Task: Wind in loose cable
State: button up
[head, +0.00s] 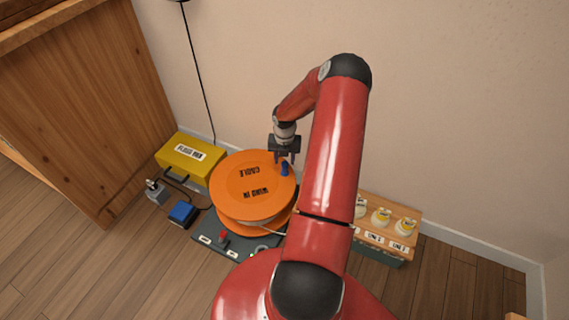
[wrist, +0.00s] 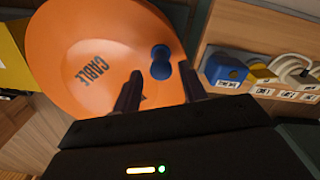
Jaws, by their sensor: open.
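An orange cable reel (head: 245,184) with a round top disc lies flat on a dark base (head: 208,240), its lettering reading "CABLE" and "WIND IN". A blue knob (head: 284,169) stands near the disc's edge; it also shows in the wrist view (wrist: 161,62). My gripper (head: 284,158) points down over the reel at the knob. In the wrist view my gripper (wrist: 163,85) has its fingers apart, with the knob seen just beyond and between the tips. I cannot tell whether a finger touches it. A pale strand of cable (head: 272,230) shows at the reel's lower side.
A yellow box (head: 190,158) with a label stands left of the reel. A blue plug (head: 182,213) and a grey plug (head: 155,191) lie on the floor. A wooden board (head: 400,213) with several sockets stands right, partly behind my arm. The wall is close behind.

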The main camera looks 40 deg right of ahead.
jog(key=shift+r, duration=1.95)
jog(key=s+a+r+m+h, duration=0.1)
jog(key=a+r+m, duration=0.35)
jog(key=r, duration=0.45)
jog(key=a+r+m+t+h, duration=0.1)
jog(key=a+r+m, duration=0.2)
jog(key=a+r, duration=0.45)
jog(key=s+a+r+m+h, duration=0.1)
jog(key=a+r+m, duration=0.3)
jog(key=r, duration=0.6)
jog(key=s+a+r+m+t+y, duration=0.1)
jog(key=s+a+r+m+t, duration=0.1)
jog(key=s+a+r+m, duration=0.3)
jog(key=s+a+r+m+t+y, duration=0.2)
jog(key=s+a+r+m, duration=0.4)
jog(key=s+a+m, duration=0.4)
jog(key=s+a, duration=0.1)
jog(key=s, duration=0.2)
jog(key=shift+a+t, duration=0.2)
jog(key=shift+t, duration=0.1)
jog(key=shift+s, duration=0.1)
